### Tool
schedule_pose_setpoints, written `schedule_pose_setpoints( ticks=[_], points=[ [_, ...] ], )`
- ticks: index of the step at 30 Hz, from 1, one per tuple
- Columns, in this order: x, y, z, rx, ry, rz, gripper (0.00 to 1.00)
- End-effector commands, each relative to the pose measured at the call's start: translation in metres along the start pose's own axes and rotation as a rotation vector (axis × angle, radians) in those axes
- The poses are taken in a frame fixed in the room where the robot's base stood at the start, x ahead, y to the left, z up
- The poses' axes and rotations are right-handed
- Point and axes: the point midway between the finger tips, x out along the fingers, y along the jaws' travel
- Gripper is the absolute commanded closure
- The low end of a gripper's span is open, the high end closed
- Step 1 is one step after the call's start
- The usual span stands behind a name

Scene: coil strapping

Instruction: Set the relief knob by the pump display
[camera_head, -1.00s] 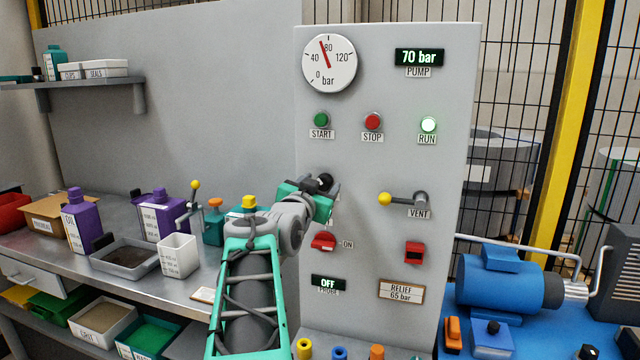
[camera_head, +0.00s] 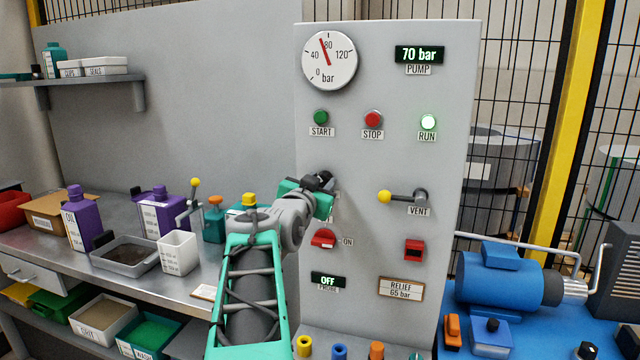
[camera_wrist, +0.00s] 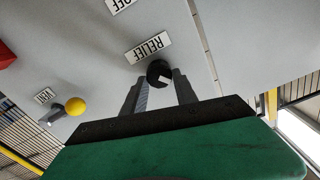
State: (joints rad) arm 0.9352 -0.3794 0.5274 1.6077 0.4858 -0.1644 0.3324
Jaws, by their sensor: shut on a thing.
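The relief knob (camera_wrist: 158,74) is a dark round knob by the RELIEF label (camera_wrist: 148,47) in the wrist view. My gripper (camera_wrist: 160,86) has its two fingers shut on it. In the head view my gripper (camera_head: 318,192) is at the panel's left side and mostly hides the knob. A plate (camera_head: 401,289) at the panel's lower right reads RELIEF 65 bar. The round gauge (camera_head: 330,60) has its red needle just left of the 80 mark.
The grey panel (camera_head: 385,155) also carries start (camera_head: 321,117) and stop (camera_head: 373,118) buttons and a lit green run lamp (camera_head: 428,122). The yellow-tipped vent lever (camera_head: 403,196) is right of my gripper. A red switch (camera_head: 323,238) is just below it. A bench with bottles stands left.

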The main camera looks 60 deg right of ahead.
Motion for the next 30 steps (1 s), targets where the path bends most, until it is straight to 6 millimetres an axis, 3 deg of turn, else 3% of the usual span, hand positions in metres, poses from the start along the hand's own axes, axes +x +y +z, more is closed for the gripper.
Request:
schedule_pose_setpoints(
  ticks=[16,17,24,30],
  points=[
    [0.0001,0.0,0.0007,-0.096,-0.002,0.001,1.0],
    [0.0001,0.0,0.0008,-0.096,-0.002,0.001,0.64],
    [0.0001,-0.0003,0.0005,-0.095,-0.001,0.001,0.44],
    [0.0,-0.0005,0.0004,-0.095,-0.001,0.0,0.44]
  ],
)
